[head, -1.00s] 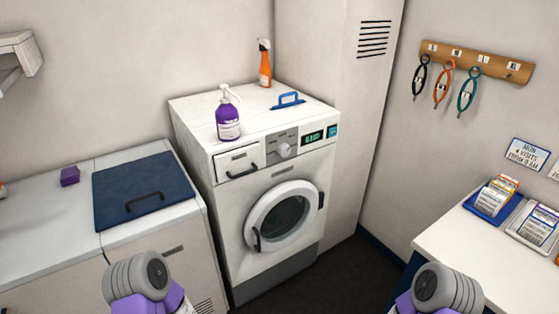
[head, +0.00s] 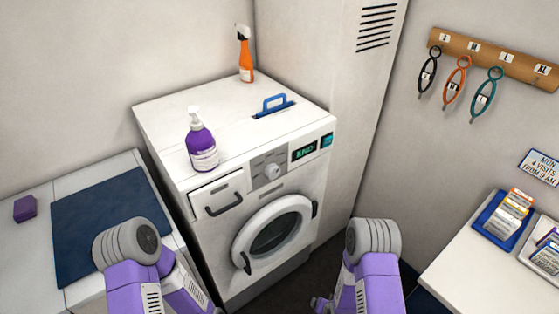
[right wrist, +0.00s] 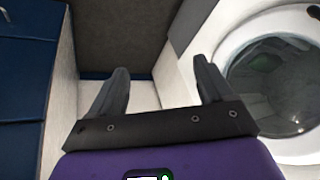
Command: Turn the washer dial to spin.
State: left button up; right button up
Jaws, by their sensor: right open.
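The white washer (head: 215,120) stands ahead in the head view. Its dial (head: 272,171), a pale round knob on a grey panel, sits on the front between the drawer and a lit display (head: 304,152). The display text is too small to read surely. My right gripper (right wrist: 155,88) is open and empty in the right wrist view, with the washer's round door (right wrist: 285,75) to its right. In the head view both my arms are in the lower part, short of the washer. My left gripper is not in view.
On the washer top are a purple pump bottle (head: 201,147), an orange spray bottle (head: 245,58) and a blue handled tool (head: 273,106). A dark blue mat (head: 105,215) covers the left counter.

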jog(key=w+d+r+t+p, duration=0.2)
jog(key=w+r+t+p, duration=0.25)
jog(key=w+r, duration=0.55)
jog(key=n+t+y+p, duration=0.6)
jog(key=n+y+p, duration=0.1)
jog(key=y+p, duration=0.25)
send_near(275, 174)
jog(key=a, duration=0.1)
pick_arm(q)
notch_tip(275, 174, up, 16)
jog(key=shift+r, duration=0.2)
pick_arm(e)
jog(key=shift+h, duration=0.35)
jog(key=shift+x, duration=4.05)
jog(key=shift+w+d+r, duration=0.1)
jog(key=shift+d+r, duration=0.05)
jog(key=shift+d, duration=0.05)
jog(key=c, duration=1)
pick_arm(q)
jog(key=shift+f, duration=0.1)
pick_arm(e)
jog(key=shift+c, duration=0.2)
